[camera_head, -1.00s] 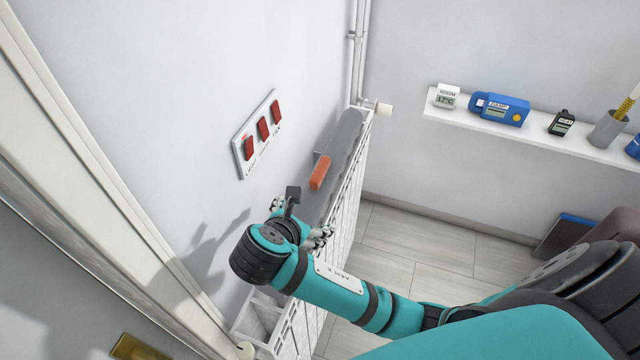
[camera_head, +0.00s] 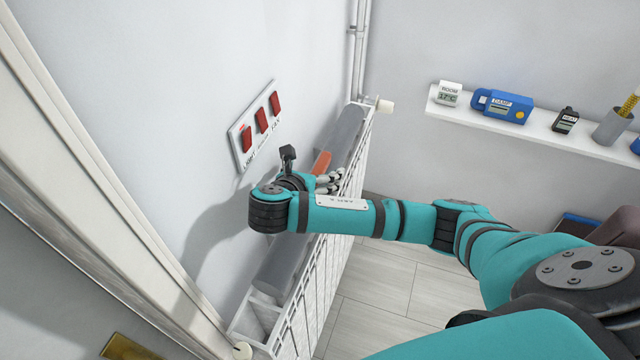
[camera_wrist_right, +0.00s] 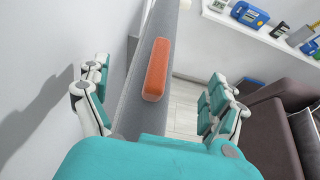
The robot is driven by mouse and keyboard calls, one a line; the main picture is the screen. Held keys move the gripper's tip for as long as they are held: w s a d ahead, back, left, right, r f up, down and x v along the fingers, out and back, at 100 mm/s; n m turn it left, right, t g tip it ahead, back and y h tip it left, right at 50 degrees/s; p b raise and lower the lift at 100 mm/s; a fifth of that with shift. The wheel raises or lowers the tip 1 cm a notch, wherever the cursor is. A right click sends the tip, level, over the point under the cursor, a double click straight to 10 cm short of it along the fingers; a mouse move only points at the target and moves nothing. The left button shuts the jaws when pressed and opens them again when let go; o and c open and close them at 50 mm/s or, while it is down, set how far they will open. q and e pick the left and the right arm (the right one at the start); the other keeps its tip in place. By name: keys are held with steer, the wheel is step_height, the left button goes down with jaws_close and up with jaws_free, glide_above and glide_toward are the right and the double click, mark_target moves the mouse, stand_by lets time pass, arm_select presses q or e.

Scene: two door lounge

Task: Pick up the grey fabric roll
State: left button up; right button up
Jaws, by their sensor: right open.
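The grey fabric roll (camera_head: 350,127) lies lengthwise along the top of the white radiator, beside the wall. An orange block-like piece (camera_head: 322,163) sits on its upper side. My right gripper (camera_head: 325,182) is over the roll near the orange piece, and my wrist hides the roll's middle. In the right wrist view the roll (camera_wrist_right: 172,22) and the orange piece (camera_wrist_right: 157,70) show between the spread fingers of the right gripper (camera_wrist_right: 158,78). The gripper is open and holds nothing. My left gripper is not in view.
The white radiator (camera_head: 325,270) runs along the wall below a panel of red switches (camera_head: 255,125). A pipe and valve (camera_head: 384,106) are at its far end. A white shelf (camera_head: 550,130) with small devices is at right. A brown sofa (camera_wrist_right: 265,125) stands at right in the wrist view.

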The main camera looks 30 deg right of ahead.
mark_target(320, 165)
steer(key=p+x, duration=0.2)
steer(key=x, duration=0.3)
steer(key=shift+w+d, duration=0.15)
steer(key=shift+w+d+f, duration=0.15)
steer(key=shift+w+d, duration=0.05)
steer(key=shift+s, duration=0.15)
steer(key=c, duration=1.5)
steer(key=shift+a, duration=0.1)
jaws_close()
